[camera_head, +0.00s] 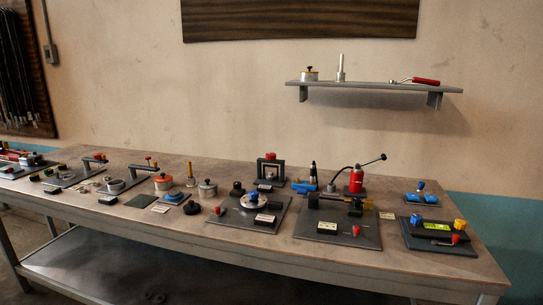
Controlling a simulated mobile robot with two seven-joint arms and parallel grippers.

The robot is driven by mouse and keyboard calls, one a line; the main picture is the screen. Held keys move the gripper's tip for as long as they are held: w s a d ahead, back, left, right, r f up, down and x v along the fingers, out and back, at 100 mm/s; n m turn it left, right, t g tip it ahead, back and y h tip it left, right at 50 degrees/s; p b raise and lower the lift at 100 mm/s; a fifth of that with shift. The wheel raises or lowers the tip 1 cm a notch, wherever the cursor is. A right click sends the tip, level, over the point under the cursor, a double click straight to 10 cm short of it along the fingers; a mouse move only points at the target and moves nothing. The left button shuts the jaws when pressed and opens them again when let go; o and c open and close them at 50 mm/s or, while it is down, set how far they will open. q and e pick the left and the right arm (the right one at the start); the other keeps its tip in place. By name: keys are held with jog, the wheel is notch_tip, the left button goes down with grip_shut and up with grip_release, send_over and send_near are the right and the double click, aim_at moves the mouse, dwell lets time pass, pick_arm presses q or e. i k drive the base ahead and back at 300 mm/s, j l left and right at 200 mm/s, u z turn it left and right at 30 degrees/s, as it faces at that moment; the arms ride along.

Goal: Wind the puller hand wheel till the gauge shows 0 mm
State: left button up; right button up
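Neither of my grippers is in view. The puller, its hand wheel and its gauge are too small to make out for certain among the devices on the bench. One dark plate (312,228) right of centre carries a black and yellow horizontal assembly (340,201) and a small red part (355,231). The plate left of it (230,216) carries a round metal disc (254,201) between dark blocks. At the right end, a dark device has a lit yellow-green display (436,227) with blue and yellow knobs. I cannot read any number.
The long workbench (400,263) is crowded with small devices, with bare strips along its front edge. A red cylinder (356,181) with a long lever stands behind. A wall shelf (375,86) holds a round tin, a pin and a red-handled tool. A lower shelf (130,275) runs beneath.

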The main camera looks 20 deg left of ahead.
aim_at(269, 156)
jog(key=i+j, duration=0.45)
jog(key=j, duration=0.15)
jog(key=i+j, duration=0.4)
jog(key=j, duration=0.2)
jog(key=i+j, duration=0.45)
jog(key=j, duration=0.15)
jog(key=k+l+z, duration=0.15)
jog(key=k+j, duration=0.05)
